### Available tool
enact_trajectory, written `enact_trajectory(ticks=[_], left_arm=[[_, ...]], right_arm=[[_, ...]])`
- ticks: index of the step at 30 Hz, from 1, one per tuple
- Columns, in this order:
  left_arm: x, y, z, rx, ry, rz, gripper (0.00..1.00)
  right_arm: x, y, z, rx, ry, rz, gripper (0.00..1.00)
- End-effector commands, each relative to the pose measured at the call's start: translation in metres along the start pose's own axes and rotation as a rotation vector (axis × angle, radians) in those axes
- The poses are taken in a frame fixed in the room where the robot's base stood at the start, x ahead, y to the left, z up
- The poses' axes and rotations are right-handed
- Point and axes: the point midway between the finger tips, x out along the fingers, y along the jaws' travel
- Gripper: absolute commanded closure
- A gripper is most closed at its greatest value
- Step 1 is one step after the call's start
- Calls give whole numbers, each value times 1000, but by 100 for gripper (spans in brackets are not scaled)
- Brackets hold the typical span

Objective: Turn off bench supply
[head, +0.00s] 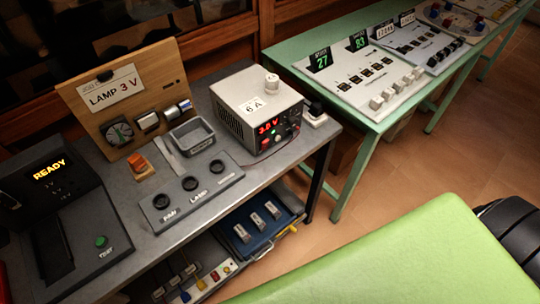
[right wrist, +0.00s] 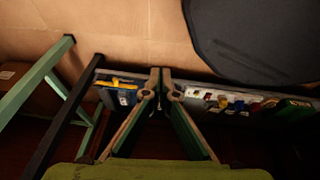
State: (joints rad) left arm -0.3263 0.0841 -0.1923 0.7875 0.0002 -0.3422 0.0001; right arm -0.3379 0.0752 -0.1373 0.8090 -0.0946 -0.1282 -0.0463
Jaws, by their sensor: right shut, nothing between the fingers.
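The bench supply (head: 240,118), a grey box with a perforated side, stands at the right end of the dark bench. Its front has a red lit display (head: 268,126) that appears to read 3.0 V, with small knobs and terminals below. My right gripper (right wrist: 160,72) is shut and empty in the right wrist view, above the floor and away from the supply. My left gripper is in neither view.
A wooden LAMP 3 V panel (head: 125,95), a grey block with dark sockets (head: 190,190) and a READY console (head: 50,175) share the bench. A shelf below holds a blue tray (head: 248,238).

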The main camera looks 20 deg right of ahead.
Motion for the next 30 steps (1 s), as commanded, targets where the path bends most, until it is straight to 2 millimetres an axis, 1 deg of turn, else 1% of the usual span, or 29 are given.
enact_trajectory(ticks=[1, 2, 3, 5, 6, 7, 9, 11, 12, 14, 15, 17, 18, 20, 21, 23, 24, 27, 30], left_arm=[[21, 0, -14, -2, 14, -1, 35], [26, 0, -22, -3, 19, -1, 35], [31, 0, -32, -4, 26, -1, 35], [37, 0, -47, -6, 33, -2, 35], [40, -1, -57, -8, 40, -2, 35], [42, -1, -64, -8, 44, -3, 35], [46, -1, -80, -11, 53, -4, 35], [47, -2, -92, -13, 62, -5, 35], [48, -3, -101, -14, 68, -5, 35], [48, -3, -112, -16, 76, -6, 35], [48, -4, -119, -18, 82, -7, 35], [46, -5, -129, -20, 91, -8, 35], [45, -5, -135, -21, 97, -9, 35], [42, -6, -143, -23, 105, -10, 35], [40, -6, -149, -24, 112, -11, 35], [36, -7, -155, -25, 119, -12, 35], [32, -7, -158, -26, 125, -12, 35], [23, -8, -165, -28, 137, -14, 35], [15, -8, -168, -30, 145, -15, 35]], right_arm=[[21, 9, -26, -24, 86, 26, 100], [24, 16, -44, -45, 136, 45, 100], [27, 26, -68, -74, 205, 73, 100], [26, 42, -103, -118, 307, 119, 100], [23, 53, -125, -149, 371, 153, 100], [19, 62, -141, -174, 418, 180, 100], [7, 80, -176, -233, 526, 247, 100], [-7, 96, -203, -289, 614, 312, 100], [-19, 106, -220, -326, 670, 356, 100], [-39, 120, -243, -386, 750, 427, 100], [-53, 128, -256, -428, 801, 476, 100], [-78, 138, -275, -495, 874, 553, 100], [-95, 144, -285, -541, 919, 606, 100], [-121, 149, -298, -615, 984, 688, 100], [-139, 152, -306, -666, 1023, 743, 100], [-167, 152, -314, -743, 1076, 825, 100], [-184, 151, -318, -795, 1107, 878, 100], [-223, 145, -325, -913, 1166, 996, 100], [-253, 135, -327, -1009, 1206, 1087, 100]])
